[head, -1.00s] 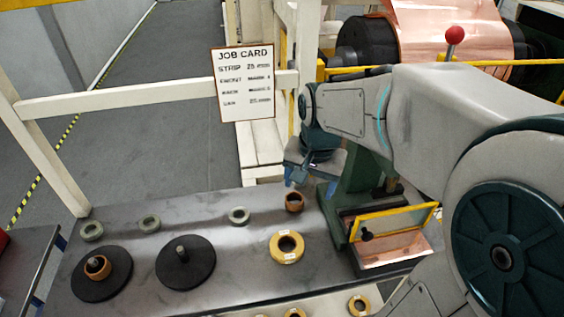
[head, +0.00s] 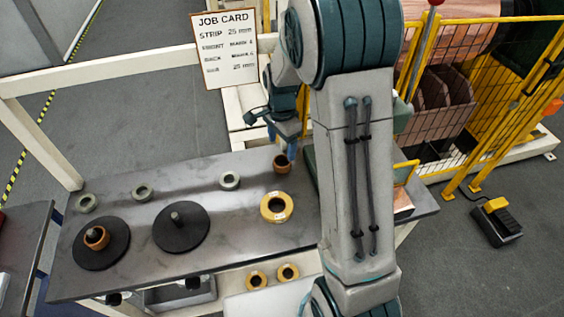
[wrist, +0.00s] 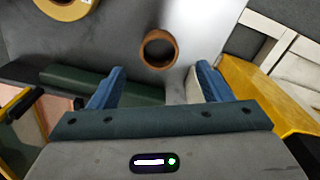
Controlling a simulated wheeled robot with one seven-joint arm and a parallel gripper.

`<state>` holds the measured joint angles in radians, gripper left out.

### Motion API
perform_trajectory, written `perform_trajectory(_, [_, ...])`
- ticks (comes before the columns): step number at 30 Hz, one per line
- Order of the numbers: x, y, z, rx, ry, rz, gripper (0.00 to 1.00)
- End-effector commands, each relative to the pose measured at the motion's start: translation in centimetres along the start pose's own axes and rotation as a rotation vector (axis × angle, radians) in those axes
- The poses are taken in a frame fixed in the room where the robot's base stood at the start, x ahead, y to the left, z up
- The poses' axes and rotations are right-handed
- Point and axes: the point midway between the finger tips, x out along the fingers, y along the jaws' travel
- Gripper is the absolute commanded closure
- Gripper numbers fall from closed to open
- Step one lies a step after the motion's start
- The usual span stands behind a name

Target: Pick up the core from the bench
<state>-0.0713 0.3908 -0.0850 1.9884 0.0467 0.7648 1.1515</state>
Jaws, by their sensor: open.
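A brown ring-shaped core (head: 281,169) stands on the grey bench (head: 235,205) near its back edge in the head view. In the wrist view the core (wrist: 158,63) shows from above, just beyond my fingertips and between their lines. My gripper (head: 283,147) is by the core in the head view, partly hidden behind my arm. In the wrist view my gripper (wrist: 160,72) has its blue fingers spread wide with nothing between them. A second brown ring (head: 97,239) sits on the left black disc (head: 118,252).
A yellow roll (head: 277,219) lies in front of the core. Grey-green rings (head: 230,187) and another black disc (head: 181,240) with a peg stand to the left. A green block (wrist: 125,84) lies close to the left finger. A job card (head: 224,48) hangs behind.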

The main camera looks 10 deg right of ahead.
Motion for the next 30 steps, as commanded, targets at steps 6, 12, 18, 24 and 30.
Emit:
perform_trajectory(6, [1.5, 0.1, 0.0, 0.000, -0.001, 0.001, 0.28])
perform_trajectory(12, [3.8, 0.2, -0.1, 0.000, -0.002, 0.004, 0.28])
perform_trajectory(18, [6.1, 0.2, -0.1, -0.001, -0.001, 0.002, 0.28])
perform_trajectory(24, [6.5, 0.1, -0.1, -0.002, 0.000, -0.001, 0.28])
perform_trajectory(30, [6.4, 0.1, -0.1, -0.002, 0.000, -0.001, 0.59])
